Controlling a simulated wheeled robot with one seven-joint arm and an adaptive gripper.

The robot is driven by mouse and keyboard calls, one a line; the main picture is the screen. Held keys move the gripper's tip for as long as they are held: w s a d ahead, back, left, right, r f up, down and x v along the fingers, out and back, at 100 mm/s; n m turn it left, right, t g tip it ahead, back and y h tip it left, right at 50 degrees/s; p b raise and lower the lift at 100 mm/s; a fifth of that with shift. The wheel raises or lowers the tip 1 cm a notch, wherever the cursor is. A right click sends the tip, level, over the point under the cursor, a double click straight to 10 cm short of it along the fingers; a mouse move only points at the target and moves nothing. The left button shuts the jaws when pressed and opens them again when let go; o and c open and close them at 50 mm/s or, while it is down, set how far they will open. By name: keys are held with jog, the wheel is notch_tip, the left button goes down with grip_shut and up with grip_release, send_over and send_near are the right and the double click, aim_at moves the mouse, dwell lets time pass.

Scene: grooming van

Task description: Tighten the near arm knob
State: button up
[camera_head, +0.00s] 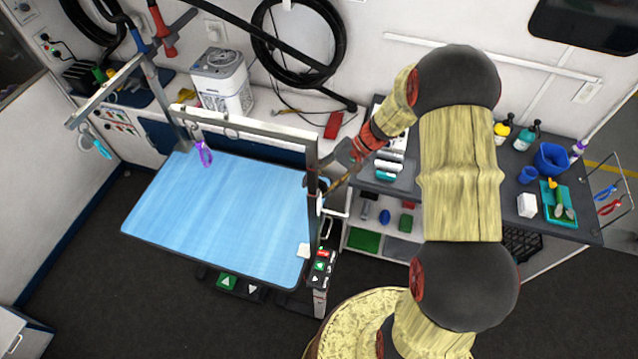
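The grooming table (215,215) has a light blue top. A grey overhead arm frame (250,126) spans it, with a near upright post (312,165) at the table's right edge. My gripper (325,190) reaches down from the upper right to this post, at about table-top height. It is small and dark here, and I cannot tell whether its fingers are open or shut. The near arm knob cannot be made out clearly; it lies around the post's clamp, partly hidden by my gripper. I cannot tell whether they touch.
A control box (320,265) with green and red buttons hangs at the table's near right corner. A purple loop (204,153) hangs from the frame. A counter (480,195) with bottles and a blue tub (551,158) stands right. Dark floor (90,275) is clear at left.

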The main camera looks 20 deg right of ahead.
jog(key=shift+r, duration=0.1)
jog(key=h+p, duration=0.1)
jog(key=g+h+p, duration=0.1)
jog(key=p, duration=0.1)
jog(key=shift+a+r+m+g+h, duration=0.1)
jog(key=shift+r+m+g+h, duration=0.05)
jog(key=shift+m+g+h, duration=0.15)
jog(key=g+h+p, duration=0.2)
jog(key=shift+w+m+h+p, duration=0.1)
jog(key=shift+m+h+p, duration=0.2)
jog(key=shift+m+h, duration=0.1)
jog(key=g+h, duration=0.2)
jog(key=shift+w+a+f+m+h, duration=0.1)
jog(key=shift+f+m+h, duration=0.15)
jog(key=shift+m+h, duration=0.05)
jog(key=shift+m+g+h, duration=0.4)
jog(key=shift+g+h, duration=0.4)
jog(key=shift+h, duration=0.3)
jog(key=shift+b, duration=0.3)
jog(key=o, duration=1.2)
jog(key=shift+r, duration=0.1)
